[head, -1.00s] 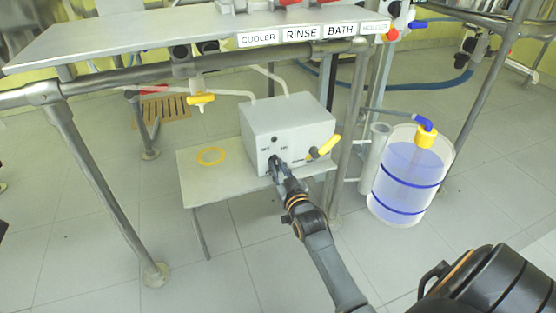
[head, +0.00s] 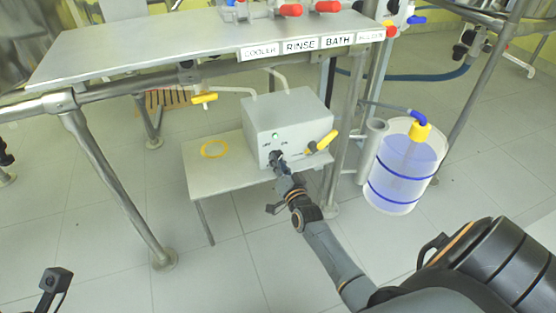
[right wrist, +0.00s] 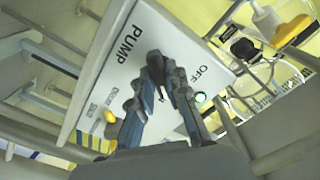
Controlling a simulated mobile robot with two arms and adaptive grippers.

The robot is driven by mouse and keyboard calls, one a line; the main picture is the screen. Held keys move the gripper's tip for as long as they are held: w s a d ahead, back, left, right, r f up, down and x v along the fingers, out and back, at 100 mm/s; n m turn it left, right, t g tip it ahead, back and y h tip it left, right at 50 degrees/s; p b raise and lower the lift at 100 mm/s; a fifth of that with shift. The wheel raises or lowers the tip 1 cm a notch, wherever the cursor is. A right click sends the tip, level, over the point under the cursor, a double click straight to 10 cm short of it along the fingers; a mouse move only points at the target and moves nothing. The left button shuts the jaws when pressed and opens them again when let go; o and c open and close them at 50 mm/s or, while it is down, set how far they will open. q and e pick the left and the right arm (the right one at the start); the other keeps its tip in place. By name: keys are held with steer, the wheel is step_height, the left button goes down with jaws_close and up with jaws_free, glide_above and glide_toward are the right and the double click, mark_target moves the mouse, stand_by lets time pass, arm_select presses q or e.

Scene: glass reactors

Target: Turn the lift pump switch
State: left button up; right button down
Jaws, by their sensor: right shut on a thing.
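The pump box (head: 288,122) is a light grey box on a low shelf under the bench. Its front panel, marked PUMP and OFF, also shows in the right wrist view (right wrist: 148,40). A black switch knob (right wrist: 156,66) stands out from this panel. My right gripper (head: 277,162) is shut on the knob, with one finger on each side in the right wrist view (right wrist: 158,84). The gripper partly hides the knob in the head view. A small indicator light (head: 275,135) above the switch glows green. A part of my left gripper (head: 54,282) shows at the lower left; its opening is unclear.
A yellow-handled valve (head: 322,143) sits at the box's right front. A clear tank with blue bands (head: 402,172) stands to the right. The bench top (head: 150,48) and metal frame legs (head: 115,185) surround the box. The floor in front is clear.

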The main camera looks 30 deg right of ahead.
steer(key=shift+w+d+r, duration=0.15)
steer(key=shift+r, duration=0.2)
steer(key=c, duration=1.4)
jaws_free()
steer(key=shift+o, duration=0.4)
steer(key=shift+w+f, duration=0.1)
steer(key=v, duration=1.2)
steer(key=shift+f, duration=0.1)
